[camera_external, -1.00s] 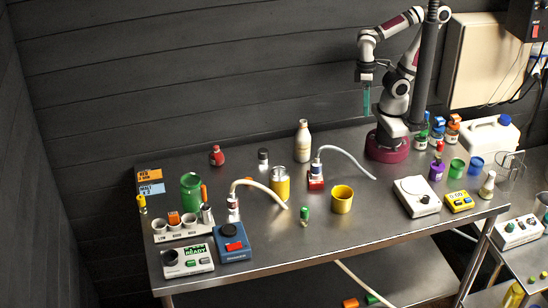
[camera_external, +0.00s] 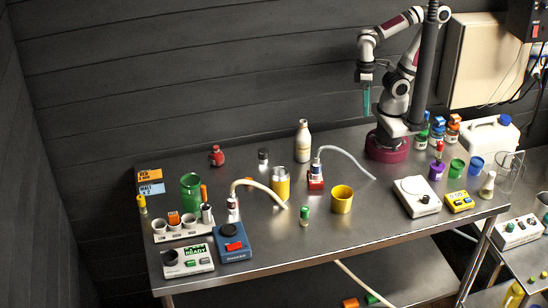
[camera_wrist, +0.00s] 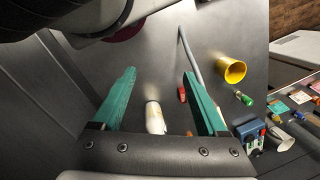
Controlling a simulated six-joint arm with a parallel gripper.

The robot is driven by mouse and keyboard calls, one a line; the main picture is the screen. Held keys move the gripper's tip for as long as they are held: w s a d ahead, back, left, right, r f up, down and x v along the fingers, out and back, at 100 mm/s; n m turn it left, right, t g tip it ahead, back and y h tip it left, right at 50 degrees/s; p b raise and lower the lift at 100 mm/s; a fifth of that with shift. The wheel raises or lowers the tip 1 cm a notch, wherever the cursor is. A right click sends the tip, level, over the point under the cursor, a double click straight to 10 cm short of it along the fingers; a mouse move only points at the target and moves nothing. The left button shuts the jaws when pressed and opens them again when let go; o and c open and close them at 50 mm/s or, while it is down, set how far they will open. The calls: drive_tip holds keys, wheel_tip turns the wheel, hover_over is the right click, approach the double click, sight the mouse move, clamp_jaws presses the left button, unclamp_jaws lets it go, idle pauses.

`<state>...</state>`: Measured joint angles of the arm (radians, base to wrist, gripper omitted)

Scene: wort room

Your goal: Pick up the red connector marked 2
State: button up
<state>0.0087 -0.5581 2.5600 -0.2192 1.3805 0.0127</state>
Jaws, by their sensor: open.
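A red block-like connector (camera_external: 316,182) with a white and blue upper part stands mid-table, with a pale hose rising from it. A second hose end (camera_external: 233,208), white with red, stands further left. I cannot read a number 2 on either. In the wrist view a small red piece (camera_wrist: 182,95) beside the grey hose appears to be the mid-table one. My gripper (camera_external: 366,103) hangs above the back right of the table, well apart from both. In the wrist view its teal fingers (camera_wrist: 159,73) are spread with nothing held.
A white bottle (camera_external: 303,141) stands behind the mid-table connector, a yellow cup (camera_external: 342,199) at its right front. A silver-yellow canister (camera_external: 280,183) is close on its left. A green vial (camera_external: 304,216) stands in front. The front middle of the table is clear.

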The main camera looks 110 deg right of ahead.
drive_tip(key=shift+o, duration=0.5)
